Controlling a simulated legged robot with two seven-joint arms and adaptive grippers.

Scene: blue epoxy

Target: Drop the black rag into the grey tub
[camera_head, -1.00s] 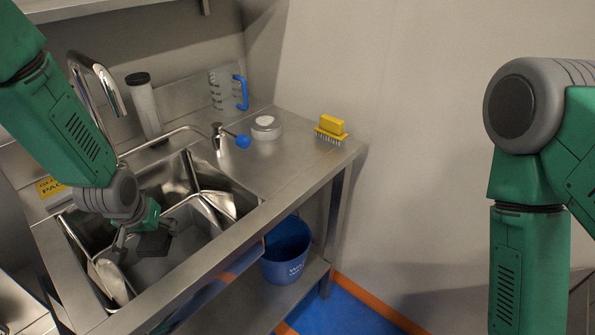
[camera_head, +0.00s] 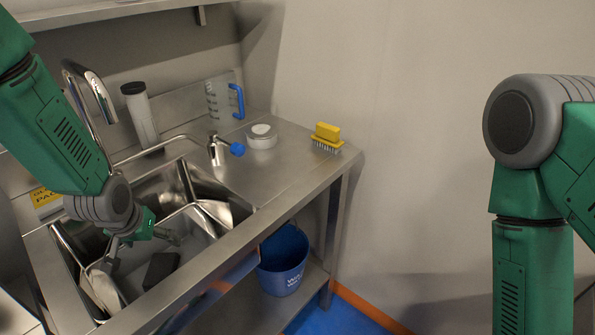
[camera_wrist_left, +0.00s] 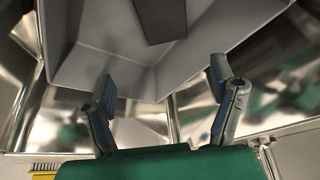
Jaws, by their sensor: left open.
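The black rag (camera_head: 161,268) is a flat dark piece inside the grey tub (camera_head: 192,246), which sits in the steel sink basin. In the left wrist view the rag (camera_wrist_left: 162,18) lies against the tub's grey inside, with the tub wall (camera_wrist_left: 228,25) around it. My left gripper (camera_head: 140,248) is over the tub, just above the rag. Its two fingers are spread with nothing between them, as the left wrist view also shows (camera_wrist_left: 163,80). The rag is apart from the fingers. My right gripper is out of view; only its arm shows at the right.
A faucet (camera_head: 92,95) and a spray tap (camera_head: 218,152) rise by the sink. A dark-lidded container (camera_head: 142,115), a measuring jug (camera_head: 222,100), a round white-topped tin (camera_head: 262,136) and a yellow brush (camera_head: 326,136) stand on the counter. A blue bucket (camera_head: 283,262) is on the lower shelf.

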